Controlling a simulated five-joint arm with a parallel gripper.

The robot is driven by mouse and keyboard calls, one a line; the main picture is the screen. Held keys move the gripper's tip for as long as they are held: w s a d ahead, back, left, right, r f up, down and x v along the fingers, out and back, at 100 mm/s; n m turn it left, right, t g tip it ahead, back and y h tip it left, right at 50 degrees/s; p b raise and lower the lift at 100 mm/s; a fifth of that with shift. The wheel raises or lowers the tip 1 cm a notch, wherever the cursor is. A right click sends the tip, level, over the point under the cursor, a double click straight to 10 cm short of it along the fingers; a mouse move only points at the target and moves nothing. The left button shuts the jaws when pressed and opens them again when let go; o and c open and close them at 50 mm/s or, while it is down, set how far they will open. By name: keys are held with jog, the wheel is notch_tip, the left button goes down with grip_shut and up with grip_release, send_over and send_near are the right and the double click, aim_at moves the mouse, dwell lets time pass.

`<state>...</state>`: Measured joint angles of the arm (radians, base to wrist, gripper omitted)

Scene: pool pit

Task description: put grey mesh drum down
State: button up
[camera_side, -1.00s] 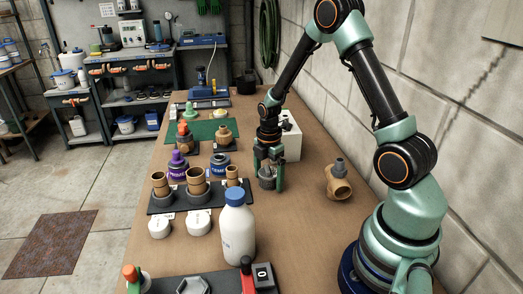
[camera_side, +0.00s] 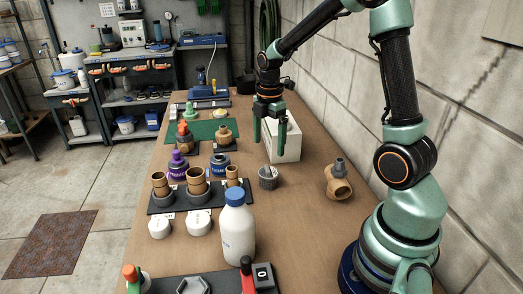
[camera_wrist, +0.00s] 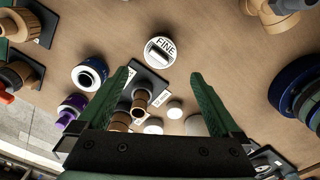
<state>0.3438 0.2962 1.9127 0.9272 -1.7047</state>
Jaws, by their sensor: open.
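The grey mesh drum (camera_side: 268,178) stands upright on the brown bench, clear of the other objects. In the wrist view, a round top marked FINE (camera_wrist: 158,50), which looks like the drum's, lies just beyond the fingertips. My gripper (camera_side: 270,142) has green fingers, spread apart and empty. It hangs above and slightly behind the drum in the side view, not touching it. In the wrist view my gripper (camera_wrist: 160,78) shows nothing held.
A white box (camera_side: 287,140) stands just behind the fingers. A brown tee fitting (camera_side: 339,181) lies to the right. A dark rack with brown pipe pieces (camera_side: 196,182) is to the left. A white bottle with a blue cap (camera_side: 237,230) stands in front. The bench between drum and tee is bare.

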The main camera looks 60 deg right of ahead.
jog(key=s+a+r+m+t, duration=0.5)
jog(key=s+a+r+m, duration=0.3)
jog(key=a+r+m, duration=0.4)
jog(key=shift+s+a+m+t, duration=0.35)
jog(key=shift+a+m, duration=0.35)
jog(key=shift+m, duration=1.1)
jog(key=shift+r, duration=0.1)
